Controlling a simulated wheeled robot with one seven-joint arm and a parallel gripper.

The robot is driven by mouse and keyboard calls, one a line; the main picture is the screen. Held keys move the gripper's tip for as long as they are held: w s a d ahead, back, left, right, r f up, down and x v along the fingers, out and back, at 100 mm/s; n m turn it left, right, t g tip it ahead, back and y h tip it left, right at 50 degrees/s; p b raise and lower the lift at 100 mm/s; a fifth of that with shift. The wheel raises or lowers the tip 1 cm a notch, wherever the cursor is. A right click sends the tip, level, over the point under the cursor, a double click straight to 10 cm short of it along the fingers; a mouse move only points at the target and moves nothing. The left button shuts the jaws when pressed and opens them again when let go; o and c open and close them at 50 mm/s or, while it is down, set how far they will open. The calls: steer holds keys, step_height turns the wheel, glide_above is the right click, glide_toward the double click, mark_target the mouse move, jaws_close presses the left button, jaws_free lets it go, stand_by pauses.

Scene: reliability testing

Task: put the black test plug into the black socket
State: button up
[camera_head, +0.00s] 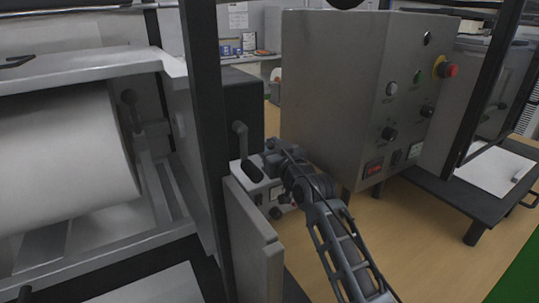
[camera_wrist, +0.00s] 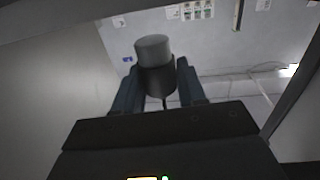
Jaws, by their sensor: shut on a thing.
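My gripper (camera_wrist: 157,90) is shut on the black test plug (camera_wrist: 157,80) in the wrist view. The plug is a short dark cylinder with a grey end (camera_wrist: 153,48) facing away from the palm, and a thin cable hangs under it. In the head view my arm reaches up from the lower right, and my gripper (camera_head: 262,163) is over a small white box (camera_head: 262,194) with knobs and a small panel. The plug is too small and dark to make out there. I cannot pick out the black socket for sure in either view.
A large grey control cabinet (camera_head: 330,95) with buttons stands close right of my gripper. A dark upright post (camera_head: 205,90) and a grey panel (camera_head: 255,245) stand close on the left. A machine with a white roll (camera_head: 65,160) fills the left. Wooden tabletop (camera_head: 425,245) is clear at the right.

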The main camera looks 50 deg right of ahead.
steer(key=shift+f, duration=1.25)
steer(key=shift+f, duration=0.1)
steer(key=shift+f, duration=0.15)
steer(key=o, duration=1.1)
steer(key=shift+r, duration=0.25)
steer(key=shift+s+a+f, duration=0.1)
steer(key=shift+s, duration=0.25)
steer(key=b+v, duration=0.1)
steer(key=v, duration=1)
steer(key=shift+s, duration=0.15)
